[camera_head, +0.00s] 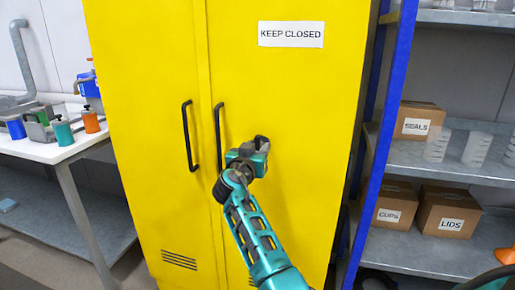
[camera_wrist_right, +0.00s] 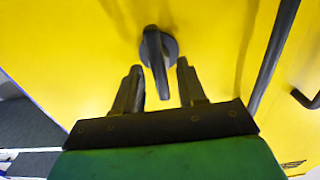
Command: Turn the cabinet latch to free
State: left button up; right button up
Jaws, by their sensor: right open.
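The yellow cabinet (camera_head: 285,90) stands shut in front of me, with a "KEEP CLOSED" label on its right door. Its latch (camera_wrist_right: 153,45) is a dark lever on a round base, seen in the right wrist view. The lever points toward the gripper, slightly tilted. My right gripper (camera_wrist_right: 160,68) is open, with one finger on each side of the lever and a visible gap to both. In the head view my right gripper (camera_head: 258,146) is at the right door and hides most of the latch. My left gripper is not in view.
Two dark door handles (camera_head: 189,135) stand left of the gripper; one is close to it. A blue-edged shelf (camera_head: 455,177) with boxes and cups is at right. A table (camera_head: 45,150) with colored containers is at left.

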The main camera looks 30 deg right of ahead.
jog(key=shift+c, duration=0.4)
grip_shut()
jog(key=shift+n, duration=0.4)
jog(key=n+p, duration=0.1)
jog(key=n, duration=0.4)
jog(key=n+p, duration=0.1)
jog(key=n, duration=0.5)
jog(key=n+p, duration=0.1)
jog(key=n, duration=0.5)
jog(key=shift+w+a+f+p, duration=0.3)
jog(key=shift+p, duration=0.1)
jog(key=shift+n, duration=0.3)
